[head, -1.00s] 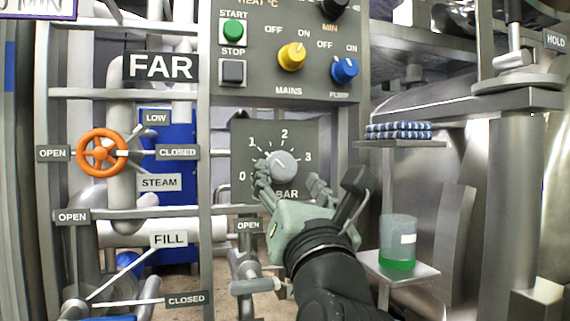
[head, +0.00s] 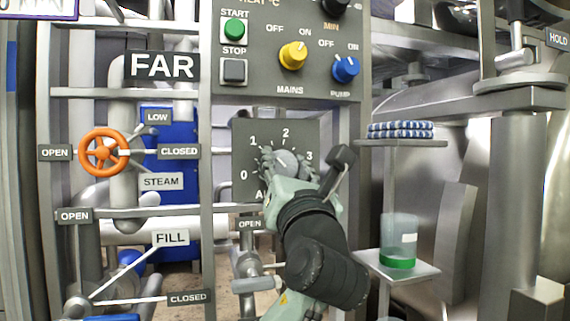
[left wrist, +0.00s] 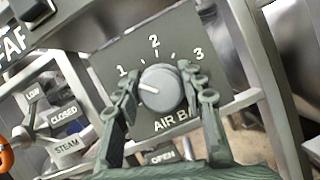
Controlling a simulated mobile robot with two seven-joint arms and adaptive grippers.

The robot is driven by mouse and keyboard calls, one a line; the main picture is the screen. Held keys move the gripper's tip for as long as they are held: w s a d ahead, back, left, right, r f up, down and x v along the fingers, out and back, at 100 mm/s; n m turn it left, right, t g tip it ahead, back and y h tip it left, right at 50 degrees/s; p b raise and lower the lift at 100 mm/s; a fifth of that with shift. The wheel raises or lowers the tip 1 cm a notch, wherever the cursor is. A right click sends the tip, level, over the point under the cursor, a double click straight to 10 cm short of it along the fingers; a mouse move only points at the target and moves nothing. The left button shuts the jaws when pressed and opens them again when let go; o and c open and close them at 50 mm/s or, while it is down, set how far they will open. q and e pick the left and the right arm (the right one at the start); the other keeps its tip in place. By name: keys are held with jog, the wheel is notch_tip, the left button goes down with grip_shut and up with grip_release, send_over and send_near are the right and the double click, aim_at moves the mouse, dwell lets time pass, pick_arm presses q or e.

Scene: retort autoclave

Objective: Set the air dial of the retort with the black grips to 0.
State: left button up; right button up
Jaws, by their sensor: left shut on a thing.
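The air dial (left wrist: 168,97) is a round grey knob on a dark panel (left wrist: 205,111) marked 1, 2, 3 and AIR BAR in the left wrist view. Its white pointer line points left, a little below the 1. The 0 is hidden there by a finger, but shows at the panel's left in the head view. My left gripper (left wrist: 161,88) is shut on the dial, one finger on each side. In the head view, my left gripper (head: 284,166) covers much of the dial (head: 286,160). My right gripper is in neither view.
Above is a control panel (head: 255,83) with START, STOP, MAINS and PUMP controls. An orange valve wheel (head: 82,157) and a FAR sign (head: 161,67) are at left. A beaker of green liquid (head: 398,235) stands on a small shelf right of my arm.

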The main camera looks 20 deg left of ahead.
pick_arm(q)
jog(key=shift+c, duration=1.4)
